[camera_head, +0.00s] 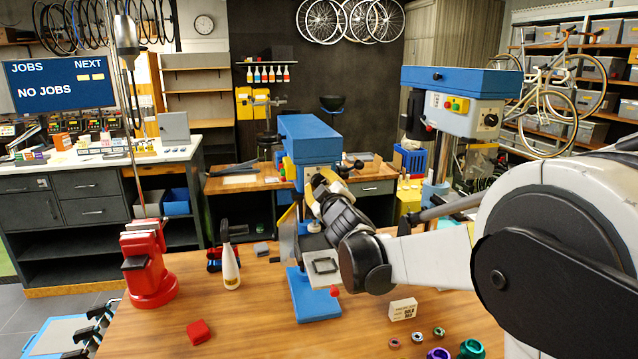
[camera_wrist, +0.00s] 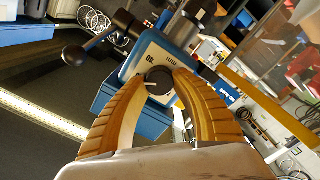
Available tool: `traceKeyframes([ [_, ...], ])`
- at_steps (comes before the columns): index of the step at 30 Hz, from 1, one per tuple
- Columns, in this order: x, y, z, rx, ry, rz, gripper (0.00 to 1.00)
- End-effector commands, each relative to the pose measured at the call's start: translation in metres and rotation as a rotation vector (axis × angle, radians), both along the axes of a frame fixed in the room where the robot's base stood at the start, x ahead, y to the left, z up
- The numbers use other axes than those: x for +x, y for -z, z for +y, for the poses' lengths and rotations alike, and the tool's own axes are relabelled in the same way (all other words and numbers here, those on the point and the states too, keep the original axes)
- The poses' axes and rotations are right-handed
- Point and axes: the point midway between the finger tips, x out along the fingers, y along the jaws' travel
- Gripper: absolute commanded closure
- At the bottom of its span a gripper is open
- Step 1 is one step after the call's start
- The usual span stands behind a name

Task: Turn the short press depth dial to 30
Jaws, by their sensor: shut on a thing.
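The short press is the blue drill press (camera_head: 310,140) in the middle of the wooden bench. My gripper (camera_head: 318,187) is at the front of its head, and its yellow fingers hide the dial in the head view. In the wrist view, the round dark depth dial (camera_wrist: 159,79) sits between the two fingertips of my gripper (camera_wrist: 158,86). The fingers are shut on the dial's sides. A light mark shows on the dial. Small print, with "mm", is on the pale plate beside it. The dial's exact reading is too small to tell.
A taller blue press (camera_head: 460,90) stands at the right, behind my arm. A red stand (camera_head: 147,262), a white bottle (camera_head: 230,268) and a red block (camera_head: 198,332) are on the bench. A lever with a dark knob (camera_wrist: 74,55) sticks out near the dial.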

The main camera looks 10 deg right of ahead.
Motion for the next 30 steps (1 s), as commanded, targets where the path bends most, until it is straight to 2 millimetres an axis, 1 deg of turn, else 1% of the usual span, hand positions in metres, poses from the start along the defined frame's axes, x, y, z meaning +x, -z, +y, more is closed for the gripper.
traceKeyframes([
  [6, 0.001, -0.001, 0.0, 0.001, -0.001, -0.001, 0.99],
  [7, 0.001, -0.001, 0.0, 0.001, -0.001, -0.001, 0.59],
  [8, 0.0, -0.001, 0.0, 0.001, -0.001, -0.001, 0.5],
  [9, 0.0, -0.001, 0.0, 0.001, -0.001, -0.001, 0.45],
  [17, 0.0, 0.0, 0.0, 0.002, 0.0, 0.0, 0.45],
  [20, -0.005, 0.0, 0.0, 0.002, 0.0, 0.0, 0.45],
  [23, -0.018, 0.0, 0.0, 0.002, 0.0, 0.0, 0.45],
  [26, -0.04, -0.001, 0.0, 0.003, 0.0, 0.0, 0.45],
  [30, -0.072, 0.0, 0.0, 0.002, 0.0, 0.0, 0.45],
])
